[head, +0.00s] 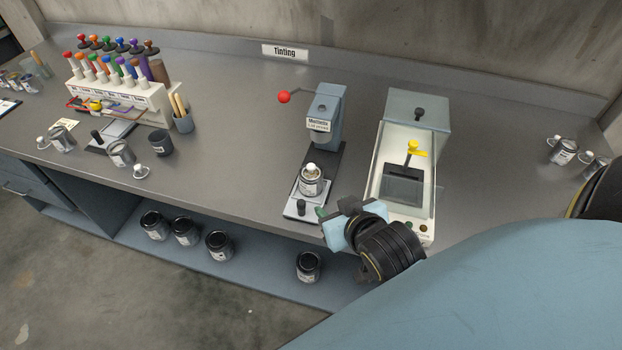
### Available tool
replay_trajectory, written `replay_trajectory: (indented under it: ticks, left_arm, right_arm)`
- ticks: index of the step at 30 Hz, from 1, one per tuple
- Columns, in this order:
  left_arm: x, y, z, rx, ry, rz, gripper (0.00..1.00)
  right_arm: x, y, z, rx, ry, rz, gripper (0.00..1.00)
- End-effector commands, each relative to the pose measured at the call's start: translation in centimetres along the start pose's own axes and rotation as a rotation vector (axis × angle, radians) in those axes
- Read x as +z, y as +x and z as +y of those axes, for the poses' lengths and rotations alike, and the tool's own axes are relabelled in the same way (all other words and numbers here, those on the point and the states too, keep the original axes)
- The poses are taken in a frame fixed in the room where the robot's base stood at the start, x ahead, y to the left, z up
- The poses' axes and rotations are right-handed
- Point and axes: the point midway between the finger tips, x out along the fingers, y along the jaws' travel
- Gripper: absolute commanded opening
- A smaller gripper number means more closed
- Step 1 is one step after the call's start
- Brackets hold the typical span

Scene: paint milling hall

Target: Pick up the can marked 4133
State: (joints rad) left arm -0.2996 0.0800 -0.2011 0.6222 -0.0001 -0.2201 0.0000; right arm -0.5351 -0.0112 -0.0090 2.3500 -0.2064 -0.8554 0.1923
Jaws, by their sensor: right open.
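Several small metal cans with white labels are in view, but the label numbers are too small to read, so I cannot tell which is 4133. One can (311,180) stands on the base of the grey press on the bench. Other cans stand on the bench at the left (120,153) and at the far right (563,151). Dark-topped cans (219,245) stand on the lower shelf, one of them (308,266) below the press. My right gripper (334,222) is open at the bench's front edge, just right of and nearer than the can on the press. My left gripper is not visible.
The grey press (326,108) has a red-knobbed lever. A white and grey machine (403,160) with a yellow handle stands right of it. The bench between cup and press is clear.

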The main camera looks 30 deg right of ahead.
Motion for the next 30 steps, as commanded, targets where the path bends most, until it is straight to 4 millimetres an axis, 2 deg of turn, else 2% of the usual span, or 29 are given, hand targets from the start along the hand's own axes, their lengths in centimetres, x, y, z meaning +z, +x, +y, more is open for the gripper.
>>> replay_trajectory:
  ticks: [4,10,21,30]
  left_arm:
    - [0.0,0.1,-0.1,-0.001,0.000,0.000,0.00]
    - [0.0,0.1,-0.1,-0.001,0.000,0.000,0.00]
    - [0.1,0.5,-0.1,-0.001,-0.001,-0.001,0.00]
    - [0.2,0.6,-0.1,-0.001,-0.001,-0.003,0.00]
  right_arm:
    - [-1.8,0.7,0.5,0.020,0.032,0.121,0.45]
    - [-3.1,1.5,0.8,0.028,0.047,0.203,0.45]
    - [-4.5,7.8,1.0,0.028,0.045,0.205,0.45]
    - [-5.1,10.2,1.1,0.028,0.045,0.203,0.45]
